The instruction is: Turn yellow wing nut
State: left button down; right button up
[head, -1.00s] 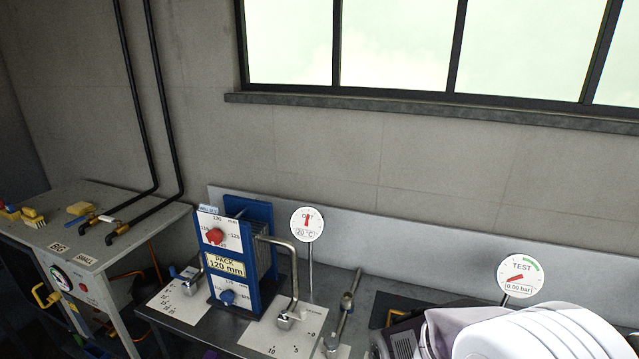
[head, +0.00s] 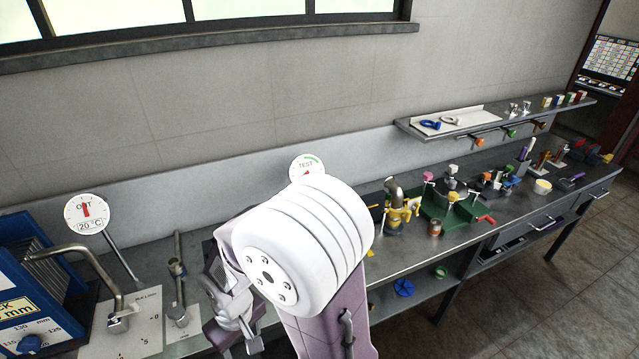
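A yellow clamp-like fitting (head: 395,218) stands on the bench right of centre in the head view, around the foot of a grey bent pipe. It has yellow lobes that could be a wing nut, but it is too small to tell. A large white ribbed joint of my arm (head: 305,240) fills the middle foreground, left of the fitting, and hides part of the bench. No gripper fingers can be made out, and nothing of mine touches the yellow fitting.
The long steel bench (head: 480,215) carries a green tray (head: 450,208) with small coloured parts and an orange-brown can (head: 435,228). A wall shelf (head: 497,118) hangs above. A blue plate pack (head: 30,295) is at left.

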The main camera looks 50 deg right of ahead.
aim_at(417, 206)
jog(key=z, duration=1.8)
